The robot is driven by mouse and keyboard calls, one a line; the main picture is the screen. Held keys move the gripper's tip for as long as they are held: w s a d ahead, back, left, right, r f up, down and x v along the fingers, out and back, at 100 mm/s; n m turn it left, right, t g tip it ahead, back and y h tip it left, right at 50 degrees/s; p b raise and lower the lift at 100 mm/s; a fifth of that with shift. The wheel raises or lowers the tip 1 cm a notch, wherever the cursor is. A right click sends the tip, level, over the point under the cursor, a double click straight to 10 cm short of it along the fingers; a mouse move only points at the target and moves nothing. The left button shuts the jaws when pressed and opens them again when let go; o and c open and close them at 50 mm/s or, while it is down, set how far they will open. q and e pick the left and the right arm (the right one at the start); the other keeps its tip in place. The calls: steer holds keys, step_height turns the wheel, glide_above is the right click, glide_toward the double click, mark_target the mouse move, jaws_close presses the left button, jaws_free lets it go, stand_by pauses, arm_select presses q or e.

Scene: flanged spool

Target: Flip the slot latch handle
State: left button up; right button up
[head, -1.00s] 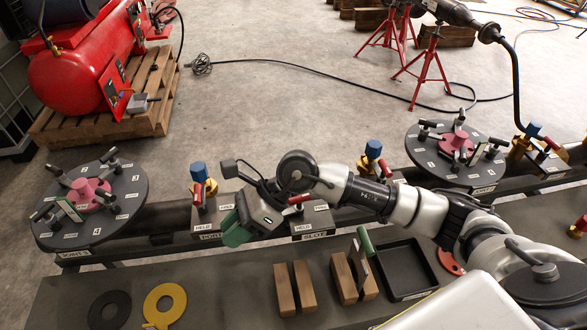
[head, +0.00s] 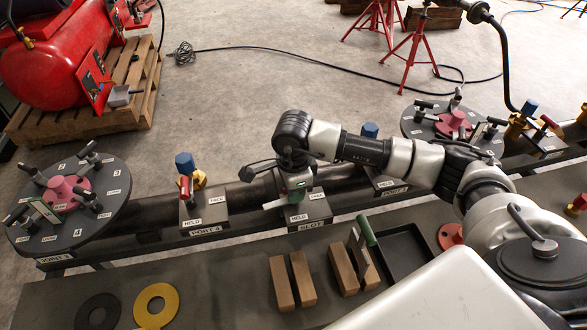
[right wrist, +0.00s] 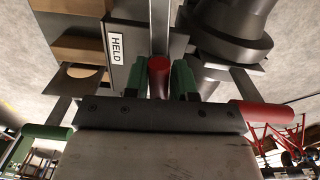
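The slot latch is a dark block labelled SLOT (head: 311,214) on the long rail, with HELD and FREE-side tags on its face. My right gripper (head: 298,184) is right above this block and hides most of the latch in the head view. In the right wrist view the red latch handle (right wrist: 158,76) stands between the two green fingertips of my right gripper (right wrist: 158,84). The gap around the handle is very small, and I cannot tell whether the fingers press on it. The HELD tag (right wrist: 116,48) lies left of the handle there. My left gripper is not in view.
Round dials stand at the left (head: 110,215) and right (head: 412,118). Wooden blocks (head: 282,283), a black tray (head: 415,262) and a yellow ring (head: 139,309) lie in front.

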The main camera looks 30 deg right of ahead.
steer(key=m+p, duration=0.2)
steer(key=m, duration=0.2)
steer(key=m+p, duration=0.3)
steer(key=m, duration=0.1)
steer(key=r+m+p, duration=0.1)
steer(key=m+p, duration=0.2)
steer(key=m, duration=0.1)
steer(key=shift+s+a, duration=0.1)
steer(key=shift+f+m, duration=0.15)
steer(key=shift+m, duration=0.75)
steer(key=m+p, duration=0.2)
steer(key=m, duration=0.4)
steer(key=shift+f+m, duration=0.15)
steer(key=shift+m, duration=0.35)
steer(key=n+b, duration=0.1)
steer(key=n, duration=0.1)
steer(key=shift+f+n, duration=0.15)
steer(key=shift+n, duration=0.15)
step_height(320, 180, up, 7)
steer(key=p, duration=0.5)
steer(key=shift+r, duration=0.2)
